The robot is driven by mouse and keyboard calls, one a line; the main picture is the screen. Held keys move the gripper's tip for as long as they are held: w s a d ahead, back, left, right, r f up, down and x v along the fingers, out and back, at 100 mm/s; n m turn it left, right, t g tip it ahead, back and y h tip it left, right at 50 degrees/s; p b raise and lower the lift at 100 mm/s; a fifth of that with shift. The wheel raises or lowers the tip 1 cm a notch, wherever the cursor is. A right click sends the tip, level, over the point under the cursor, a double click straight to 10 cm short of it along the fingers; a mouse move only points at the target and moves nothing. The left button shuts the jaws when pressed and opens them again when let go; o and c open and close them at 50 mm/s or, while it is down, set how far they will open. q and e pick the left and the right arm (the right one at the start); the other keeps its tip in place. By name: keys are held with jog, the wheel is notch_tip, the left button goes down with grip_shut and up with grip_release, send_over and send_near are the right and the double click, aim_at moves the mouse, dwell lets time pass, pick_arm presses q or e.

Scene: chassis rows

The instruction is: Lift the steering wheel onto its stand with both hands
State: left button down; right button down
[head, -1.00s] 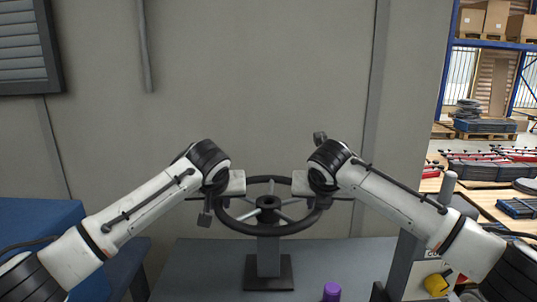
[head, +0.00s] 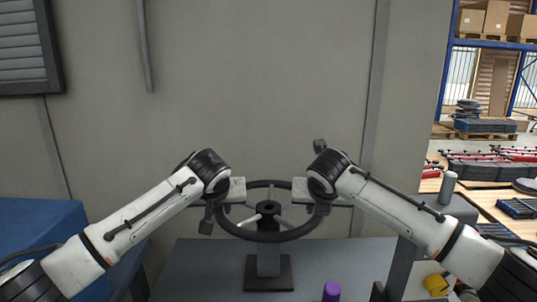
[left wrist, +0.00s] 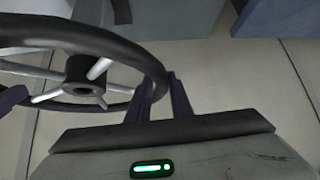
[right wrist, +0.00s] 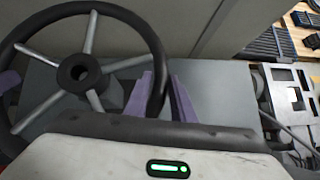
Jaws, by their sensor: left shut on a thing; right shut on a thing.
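The dark steering wheel (head: 268,237) with silver spokes is held up, roughly level, between my two grippers. Its hub lies in line with the top of the dark stand (head: 268,263), a post on a square base. I cannot tell whether hub and post touch. My left gripper (left wrist: 160,95) is shut on the wheel's rim (left wrist: 120,44) at the left side. My right gripper (right wrist: 160,95) is shut on the rim (right wrist: 135,22) at the right side. In the head view the fingertips are mostly hidden by the arms' ends.
The stand is on a grey table (head: 205,270). A purple-capped object (head: 331,291) stands at the front, right of the stand. A dark upright post and a yellow item (head: 436,284) are at the right. A blue block (head: 40,225) is at the left, a wall behind.

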pick_arm(q)
jog(key=shift+w+a+f, duration=0.1)
jog(key=shift+a+f, duration=0.1)
jog(key=shift+a, duration=0.3)
pick_arm(e)
jog(key=shift+w+d+f, duration=0.1)
jog(key=shift+d+f, duration=0.1)
jog(key=shift+d, duration=0.35)
pick_arm(q)
jog(key=shift+f, duration=0.35)
pick_arm(e)
jog(key=shift+f, duration=0.45)
pick_arm(q)
jog(key=c, duration=1.5)
grip_release()
jog(key=shift+d+f, duration=0.1)
pick_arm(e)
jog(key=shift+a, duration=0.15)
